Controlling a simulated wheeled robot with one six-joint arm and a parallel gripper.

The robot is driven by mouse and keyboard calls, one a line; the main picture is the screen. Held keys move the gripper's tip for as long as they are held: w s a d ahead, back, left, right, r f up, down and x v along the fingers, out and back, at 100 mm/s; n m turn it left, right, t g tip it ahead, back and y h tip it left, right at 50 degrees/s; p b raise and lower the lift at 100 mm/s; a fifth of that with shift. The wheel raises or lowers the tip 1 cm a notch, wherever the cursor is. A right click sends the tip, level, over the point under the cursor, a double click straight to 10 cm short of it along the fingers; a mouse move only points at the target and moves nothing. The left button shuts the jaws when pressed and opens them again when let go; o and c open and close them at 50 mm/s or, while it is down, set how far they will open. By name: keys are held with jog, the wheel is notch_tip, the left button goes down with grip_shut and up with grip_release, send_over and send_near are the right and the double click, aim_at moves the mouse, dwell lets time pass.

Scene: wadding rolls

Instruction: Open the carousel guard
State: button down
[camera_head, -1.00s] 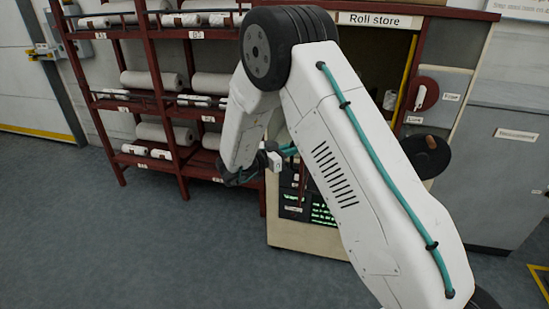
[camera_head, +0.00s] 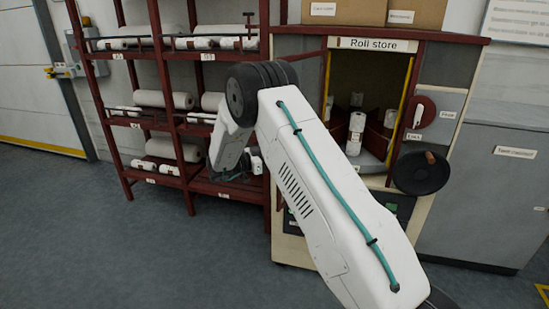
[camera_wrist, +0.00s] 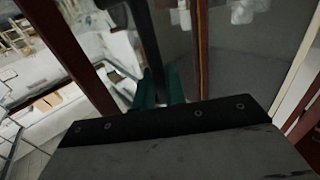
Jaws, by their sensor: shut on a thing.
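The carousel guard (camera_wrist: 225,55) is a clear panel in a dark red frame. In the head view its upper rail (camera_head: 298,57) runs out left from the Roll store opening, so it stands swung open. My gripper (camera_wrist: 158,88) has teal fingers shut on the dark upright guard handle (camera_wrist: 145,35). In the head view my gripper is mostly hidden behind my arm. Inside the opening is the carousel (camera_head: 372,142), with red dividers and a white roll (camera_head: 356,130). My arm hides the lower part of the guard.
A red rack (camera_head: 175,100) of white rolls stands close on the left. Right of the opening are a red lock knob (camera_head: 422,112) and a black handwheel (camera_head: 421,173). A grey cabinet (camera_head: 487,190) stands farther right. The floor (camera_head: 130,245) at front left is clear.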

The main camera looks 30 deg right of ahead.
jog(key=shift+d, duration=0.1)
jog(key=c, duration=1.5)
grip_release()
jog(key=shift+d, duration=0.1)
jog(key=shift+c, duration=0.2)
jog(key=w+a, duration=0.1)
jog(key=a, duration=0.6)
jog(key=shift+w+a, duration=0.2)
jog(key=shift+a, duration=0.2)
